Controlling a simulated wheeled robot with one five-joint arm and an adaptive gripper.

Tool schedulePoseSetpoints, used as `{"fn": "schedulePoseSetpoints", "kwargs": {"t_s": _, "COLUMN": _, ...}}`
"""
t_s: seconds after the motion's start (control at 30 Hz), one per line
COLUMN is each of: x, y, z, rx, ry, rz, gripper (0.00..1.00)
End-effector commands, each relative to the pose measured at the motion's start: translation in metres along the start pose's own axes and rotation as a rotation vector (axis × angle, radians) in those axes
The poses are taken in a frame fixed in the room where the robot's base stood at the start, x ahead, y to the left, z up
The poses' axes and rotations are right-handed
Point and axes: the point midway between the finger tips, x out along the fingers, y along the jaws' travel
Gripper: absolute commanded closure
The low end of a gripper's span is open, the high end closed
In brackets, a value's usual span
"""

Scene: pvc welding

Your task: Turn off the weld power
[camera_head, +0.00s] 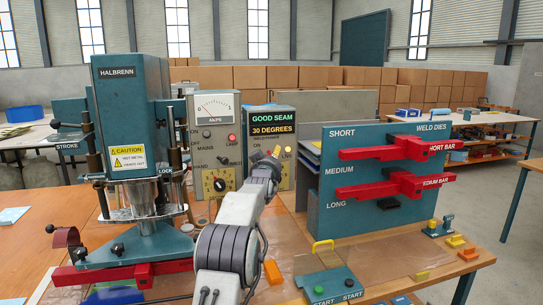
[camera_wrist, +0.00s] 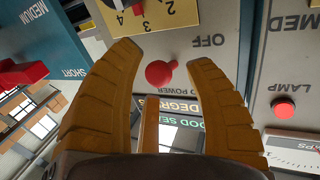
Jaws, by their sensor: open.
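The weld power switch is a red ball-ended knob (camera_wrist: 160,73) on a grey panel, with OFF printed beside it and a partly covered POWER label near it. My gripper (camera_wrist: 164,56) is open. The switch's position cannot be told for sure. In the head view my gripper (camera_head: 275,152) is in front of the grey control box (camera_head: 284,181) with the GOOD SEAM 30 DEGREES display (camera_head: 273,125), hiding part of its face.
The AMPS meter box (camera_head: 212,150) stands close on the left of the control box. The HALBRENN press (camera_head: 133,130) is further left. The weld dies rack (camera_head: 370,205) with red bars is right. The START button unit (camera_head: 328,287) is in front.

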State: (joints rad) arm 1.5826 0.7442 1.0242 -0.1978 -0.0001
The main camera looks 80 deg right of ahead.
Motion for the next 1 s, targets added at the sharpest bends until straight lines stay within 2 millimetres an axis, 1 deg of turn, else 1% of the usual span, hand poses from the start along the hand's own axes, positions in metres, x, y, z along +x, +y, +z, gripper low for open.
{"fn": "schedulePoseSetpoints", "kwargs": {"t_s": 0.23, "x": 0.0084, "y": -0.0001, "z": 0.0002, "rx": 0.000, "ry": -0.001, "rz": 0.000, "gripper": 0.52}}
{"fn": "schedulePoseSetpoints", "kwargs": {"t_s": 0.6, "x": 0.0095, "y": 0.0000, "z": 0.0008, "rx": 0.000, "ry": -0.001, "rz": 0.000, "gripper": 0.52}}
{"fn": "schedulePoseSetpoints", "kwargs": {"t_s": 0.63, "x": 0.0094, "y": 0.0000, "z": 0.0007, "rx": 0.000, "ry": -0.001, "rz": 0.000, "gripper": 0.51}}
{"fn": "schedulePoseSetpoints", "kwargs": {"t_s": 1.0, "x": 0.0093, "y": -0.0003, "z": 0.0002, "rx": 0.000, "ry": 0.000, "rz": 0.000, "gripper": 0.84}}
